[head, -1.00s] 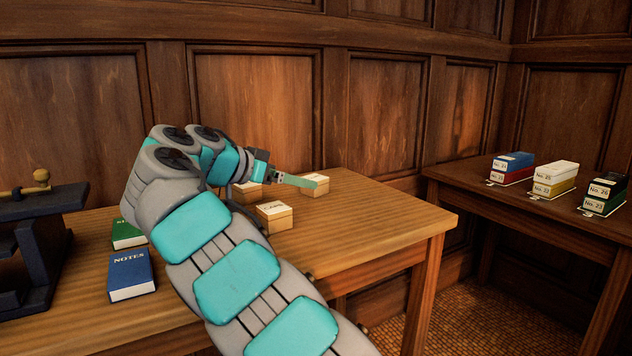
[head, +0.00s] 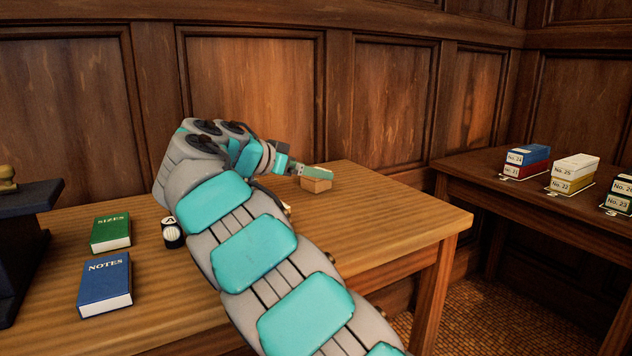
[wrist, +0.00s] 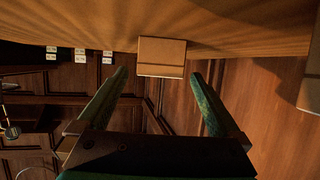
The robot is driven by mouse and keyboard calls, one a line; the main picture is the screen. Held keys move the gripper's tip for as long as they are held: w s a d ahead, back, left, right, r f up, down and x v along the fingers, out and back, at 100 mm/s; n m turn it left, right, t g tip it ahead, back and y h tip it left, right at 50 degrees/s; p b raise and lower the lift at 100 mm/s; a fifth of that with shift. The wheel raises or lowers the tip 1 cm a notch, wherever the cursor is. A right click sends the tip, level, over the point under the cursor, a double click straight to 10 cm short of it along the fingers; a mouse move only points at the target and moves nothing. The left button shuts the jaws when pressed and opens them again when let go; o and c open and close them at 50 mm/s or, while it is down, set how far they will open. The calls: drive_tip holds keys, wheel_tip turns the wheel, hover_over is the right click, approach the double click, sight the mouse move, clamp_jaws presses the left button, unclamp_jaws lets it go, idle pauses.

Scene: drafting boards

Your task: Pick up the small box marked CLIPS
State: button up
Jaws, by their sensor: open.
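A small tan box (head: 316,186) stands on the wooden table near its back edge, by the tip of my gripper (head: 312,171). In the wrist view this box (wrist: 162,50) lies ahead, centred between the two green fingers of my gripper (wrist: 160,76). The fingers are spread wider than the box, with a gap on each side, and do not grip it. No lettering can be read on it, so I cannot tell whether it is the CLIPS box.
A green SIZES book (head: 111,232), a blue NOTES book (head: 105,284) and a dark round item with a white label (head: 172,233) are left of my arm. A dark stand (head: 22,240) is far left. Numbered boxes (head: 526,161) occupy the right table. The first table's right end is clear.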

drive_tip(key=x, duration=0.2)
drive_tip(key=shift+w+d+f, duration=0.15)
drive_tip(key=shift+d+f, duration=0.1)
drive_tip(key=c, duration=1.5)
